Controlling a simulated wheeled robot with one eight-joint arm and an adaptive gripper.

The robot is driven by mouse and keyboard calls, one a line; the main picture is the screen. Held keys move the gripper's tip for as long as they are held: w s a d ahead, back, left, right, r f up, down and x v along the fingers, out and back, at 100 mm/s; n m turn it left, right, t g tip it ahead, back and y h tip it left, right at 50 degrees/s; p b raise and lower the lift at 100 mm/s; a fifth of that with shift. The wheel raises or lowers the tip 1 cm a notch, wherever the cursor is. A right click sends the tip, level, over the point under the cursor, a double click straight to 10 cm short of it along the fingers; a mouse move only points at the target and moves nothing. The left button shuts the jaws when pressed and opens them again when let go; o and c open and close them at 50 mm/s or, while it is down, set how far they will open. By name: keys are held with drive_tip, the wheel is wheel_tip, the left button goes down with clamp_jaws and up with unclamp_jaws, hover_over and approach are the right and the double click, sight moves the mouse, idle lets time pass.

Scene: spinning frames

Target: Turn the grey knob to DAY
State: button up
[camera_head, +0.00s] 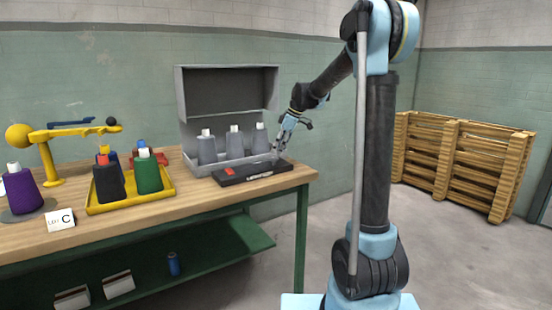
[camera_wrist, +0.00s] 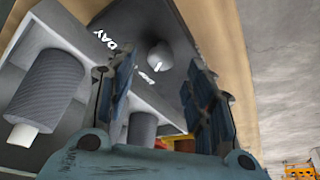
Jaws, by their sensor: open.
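The grey knob (camera_wrist: 160,54) is a small round knob on a dark panel in the wrist view, with a short white mark on its near side. The white word DAY (camera_wrist: 112,42) is printed to the left of it. A second white label (camera_wrist: 146,74) below it is too blurred to read. My gripper (camera_wrist: 160,88) is open, one finger on each side of the knob's line in the picture; contact cannot be told. In the head view my gripper (camera_head: 277,150) is over the right end of the black box (camera_head: 252,173), where the knob is too small to make out.
A grey bin (camera_head: 228,90) with several grey spools stands right behind the box. A yellow tray (camera_head: 130,202) with spools, a yellow-armed device (camera_head: 45,150) and a purple spool (camera_head: 20,192) are farther left on the bench (camera_head: 190,206). Wooden pallets (camera_head: 458,165) stand right.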

sight(274, 162)
drive_tip(key=shift+x, duration=2.15)
drive_tip(key=c, duration=1.1)
